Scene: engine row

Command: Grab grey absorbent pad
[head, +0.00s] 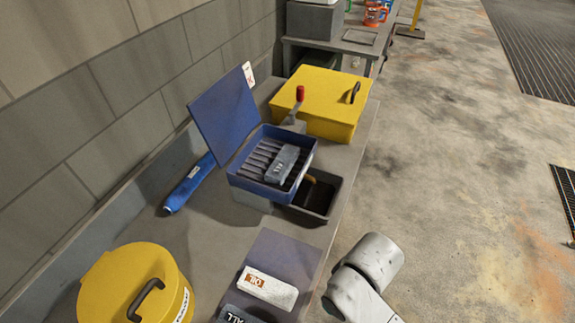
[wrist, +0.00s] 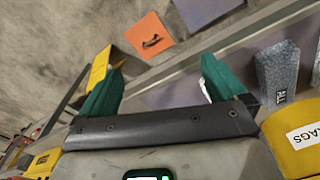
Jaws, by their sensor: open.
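A grey pad marked "ALL" (head: 238,314) lies at the bottom edge of the head view, partly cut off, just in front of a white pad marked "OIL" (head: 268,287). In the wrist view a speckled grey pad with the same lettering (wrist: 277,72) is right of my gripper, beside the yellow drum. My gripper (wrist: 160,72) is open, its two teal fingers wide apart with no pad between them. It is apart from the grey pad. The head view does not show my gripper, only my white arm at lower right.
A yellow lidded drum (head: 132,275) stands at lower left. An open blue box (head: 240,175) holds several grey strips and a grey block. Behind it is a yellow case (head: 325,95); a dark tray (head: 325,205) sits beside it. A blue cylinder (head: 188,183) lies near the wall.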

